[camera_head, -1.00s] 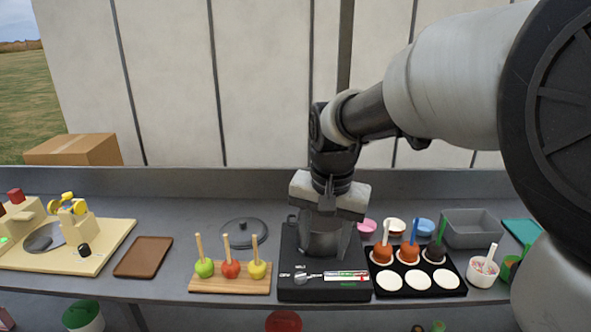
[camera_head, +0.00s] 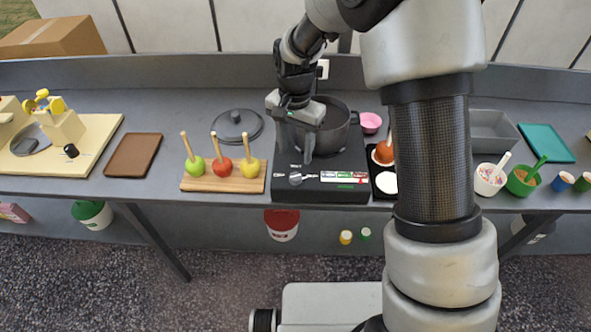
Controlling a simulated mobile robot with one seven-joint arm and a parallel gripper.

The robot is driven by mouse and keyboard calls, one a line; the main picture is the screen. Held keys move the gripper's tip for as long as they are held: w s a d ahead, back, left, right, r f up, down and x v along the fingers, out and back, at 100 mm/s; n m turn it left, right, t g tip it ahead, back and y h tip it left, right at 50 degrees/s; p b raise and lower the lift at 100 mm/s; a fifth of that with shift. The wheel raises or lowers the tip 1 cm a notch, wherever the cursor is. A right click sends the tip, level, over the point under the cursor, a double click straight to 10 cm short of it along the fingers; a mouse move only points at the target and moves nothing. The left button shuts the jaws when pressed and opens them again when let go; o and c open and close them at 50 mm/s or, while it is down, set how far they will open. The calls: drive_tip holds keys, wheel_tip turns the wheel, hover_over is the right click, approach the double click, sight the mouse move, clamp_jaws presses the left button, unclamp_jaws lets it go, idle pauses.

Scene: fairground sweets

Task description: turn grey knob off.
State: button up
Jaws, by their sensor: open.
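The grey knob (camera_head: 295,178) sits at the left of the front panel of a black hob (camera_head: 334,191). Small white markings and a coloured strip lie to its right. A dark pot (camera_head: 338,132) stands on the hob. My gripper (camera_head: 300,154) is open and points down, just behind and above the knob, in front of the pot's left side. One finger shows clearly; the other is hard to make out. I see no contact with the knob, and its exact setting is too small to read.
A wooden board (camera_head: 224,184) with three apples on sticks lies left of the hob, a dark lid (camera_head: 237,125) behind it. A brown tray (camera_head: 134,155) lies farther left. My arm hides most of the black tray (camera_head: 382,165) with coated apples on the right.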

sight(295, 176)
wheel_tip(295, 176, down, 9)
drive_tip(key=shift+f, duration=0.15)
drive_tip(key=c, duration=1)
drive_tip(key=shift+c, duration=0.2)
